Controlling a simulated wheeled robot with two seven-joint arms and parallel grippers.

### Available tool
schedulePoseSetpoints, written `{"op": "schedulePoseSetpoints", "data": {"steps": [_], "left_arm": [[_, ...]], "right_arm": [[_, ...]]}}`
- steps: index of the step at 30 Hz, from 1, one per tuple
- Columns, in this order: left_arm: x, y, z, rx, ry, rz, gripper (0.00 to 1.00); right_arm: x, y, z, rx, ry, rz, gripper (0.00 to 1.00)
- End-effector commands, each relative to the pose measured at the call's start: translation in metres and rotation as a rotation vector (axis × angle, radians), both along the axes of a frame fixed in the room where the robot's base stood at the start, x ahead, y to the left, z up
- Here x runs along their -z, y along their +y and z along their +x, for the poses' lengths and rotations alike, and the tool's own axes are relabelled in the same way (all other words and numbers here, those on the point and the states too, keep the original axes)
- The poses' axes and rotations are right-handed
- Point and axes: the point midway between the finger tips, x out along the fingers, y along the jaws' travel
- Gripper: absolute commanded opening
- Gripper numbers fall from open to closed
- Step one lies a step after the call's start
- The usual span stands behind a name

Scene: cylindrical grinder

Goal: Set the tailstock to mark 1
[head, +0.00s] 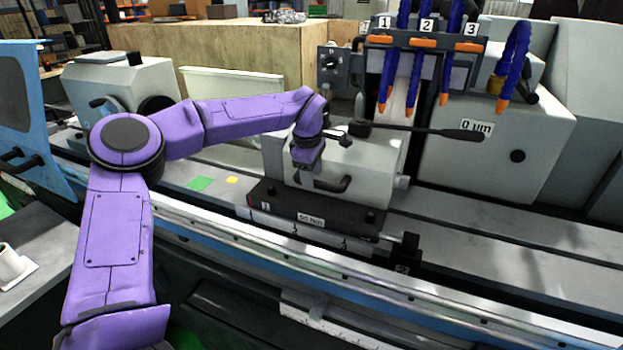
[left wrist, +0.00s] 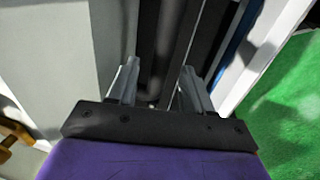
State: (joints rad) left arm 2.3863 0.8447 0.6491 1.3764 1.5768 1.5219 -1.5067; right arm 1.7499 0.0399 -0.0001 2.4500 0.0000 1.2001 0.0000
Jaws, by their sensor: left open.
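The tailstock (head: 375,165) is a light grey block on a dark base (head: 325,222), standing on the machine's long bed. The front of the base carries a small "1" label (head: 266,206) near its left end and a wider label, with smaller marks too small to read. A black curved handle (head: 335,186) is on the block's front. My left gripper (head: 312,178) is beside this handle at the block's left front. In the left wrist view my left gripper (left wrist: 158,75) is open, with dark bars visible between and beyond its fingers; I cannot tell whether it touches anything.
A long black-gripped lever (head: 430,132) lies across the tailstock's top. Blue coolant hoses (head: 416,70) with orange tips hang above, under numbers 1 to 3. A black upright clamp (head: 405,250) stands at the base's right end. The bed (head: 480,228) is clear farther right.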

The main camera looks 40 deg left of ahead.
Motion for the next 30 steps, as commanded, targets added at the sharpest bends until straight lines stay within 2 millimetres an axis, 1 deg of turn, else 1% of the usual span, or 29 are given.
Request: {"op": "schedulePoseSetpoints", "data": {"steps": [1, 6, 9, 12, 16, 30], "left_arm": [[-0.009, 0.0, -0.002, -0.001, -0.007, 0.0, 0.51], [-0.05, 0.0, -0.01, -0.003, -0.005, 0.0, 0.51], [-0.07, -0.001, -0.014, -0.003, -0.004, 0.0, 0.51], [-0.081, -0.001, -0.016, -0.003, -0.001, 0.0, 0.51], [-0.086, -0.001, -0.018, -0.002, 0.001, -0.002, 0.51], [-0.086, -0.001, -0.018, -0.002, 0.001, -0.002, 0.51]], "right_arm": [[0.006, 0.0, 0.0, 0.0, 0.0, 0.0, 0.51], [0.014, 0.0, 0.0, 0.0, 0.0, 0.0, 0.51], [0.016, 0.0, 0.0, 0.0, 0.0, 0.0, 0.51], [0.017, 0.0, 0.0, 0.0, 0.0, 0.0, 0.51], [0.017, 0.0, 0.0, 0.0, 0.0, 0.0, 0.51], [0.016, 0.0, 0.0, 0.0, 0.0, 0.0, 0.51]]}}
